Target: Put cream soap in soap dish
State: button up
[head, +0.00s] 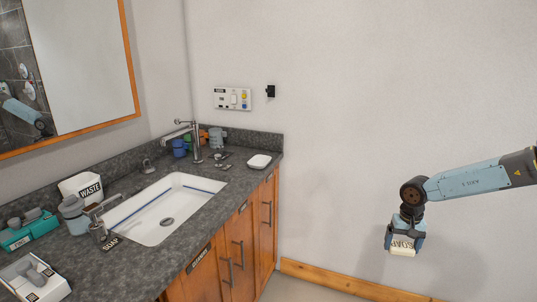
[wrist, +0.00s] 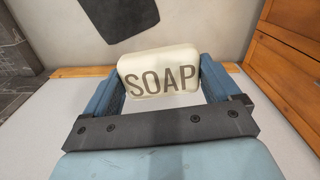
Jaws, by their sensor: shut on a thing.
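The cream soap (head: 403,246), a bar marked "SOAP", is held in my gripper (head: 405,238) in the air, well to the right of the counter. In the wrist view the soap (wrist: 158,72) sits between the two blue fingers of my gripper (wrist: 160,90), which are shut on its sides. A small white dish (head: 259,161), which looks like the soap dish, stands on the counter's right end near the back corner. It is empty as far as I can see. My gripper is far to the right of it and lower in the picture.
The dark stone counter (head: 190,225) has a white sink (head: 150,226) and a tap (head: 195,140). Small dark items (head: 221,160) lie left of the dish. Wooden cabinets (head: 240,240) with handles are below. The space between counter and gripper, before the bare wall, is clear.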

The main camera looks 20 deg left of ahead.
aim_at(263, 163)
jog(key=u, duration=0.2)
jog(key=i, duration=0.9)
jog(key=u, duration=0.15)
